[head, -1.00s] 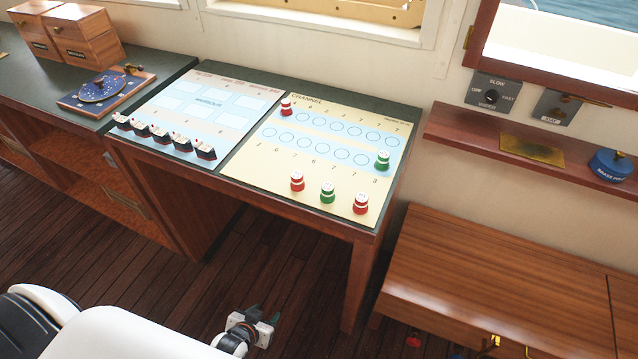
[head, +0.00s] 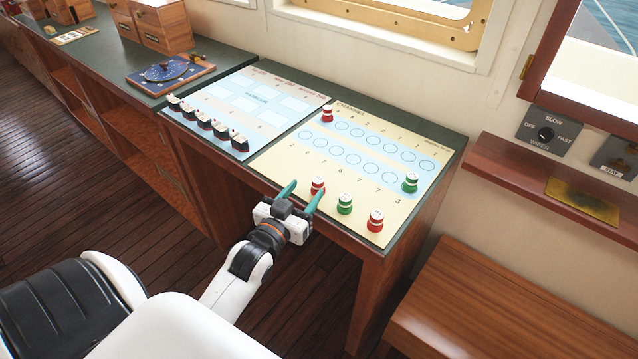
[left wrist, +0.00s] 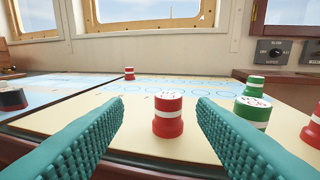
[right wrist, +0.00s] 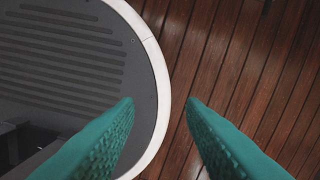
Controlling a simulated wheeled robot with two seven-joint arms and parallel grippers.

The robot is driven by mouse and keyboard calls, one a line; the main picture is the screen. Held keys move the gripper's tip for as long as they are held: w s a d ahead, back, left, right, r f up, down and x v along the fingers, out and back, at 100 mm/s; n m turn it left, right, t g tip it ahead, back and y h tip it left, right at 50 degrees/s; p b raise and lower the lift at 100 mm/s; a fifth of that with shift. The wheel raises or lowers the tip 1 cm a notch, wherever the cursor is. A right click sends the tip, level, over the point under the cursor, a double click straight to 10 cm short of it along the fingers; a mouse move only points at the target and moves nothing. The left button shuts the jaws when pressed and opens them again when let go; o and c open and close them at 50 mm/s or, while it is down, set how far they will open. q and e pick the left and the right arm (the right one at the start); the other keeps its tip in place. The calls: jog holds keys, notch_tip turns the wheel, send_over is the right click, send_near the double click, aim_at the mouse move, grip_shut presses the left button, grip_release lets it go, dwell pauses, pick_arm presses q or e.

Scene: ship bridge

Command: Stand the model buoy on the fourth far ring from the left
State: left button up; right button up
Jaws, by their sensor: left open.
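A red-and-white model buoy (head: 318,184) stands upright on the near edge of the yellow channel chart (head: 275,166). Beside it stand a green-and-white buoy (head: 344,203) and another red one (head: 376,221). The far row of rings has a red buoy (head: 327,113) at its left end; the fourth far ring (head: 374,138) is empty. My left gripper (head: 302,191) is open at the table's near edge. In the left wrist view the nearest red buoy (left wrist: 168,115) shows between its fingers, ahead of the tips and untouched. My right gripper (right wrist: 162,103) is open and empty above the floor.
Another green buoy (head: 410,182) stands at the right end of the near ring row. Several small ship models (head: 205,121) line the blue chart to the left. A wooden bench (head: 500,310) and a shelf (head: 540,180) lie to the right.

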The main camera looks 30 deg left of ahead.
aim_at(315, 185)
pick_arm(q)
jog(key=w, duration=0.2)
jog(key=w+p, duration=0.1)
jog(key=w, duration=0.3)
jog(key=shift+d+f, duration=0.1)
jog(key=shift+f, duration=0.15)
jog(key=shift+s, duration=0.1)
jog(key=c, duration=1.1)
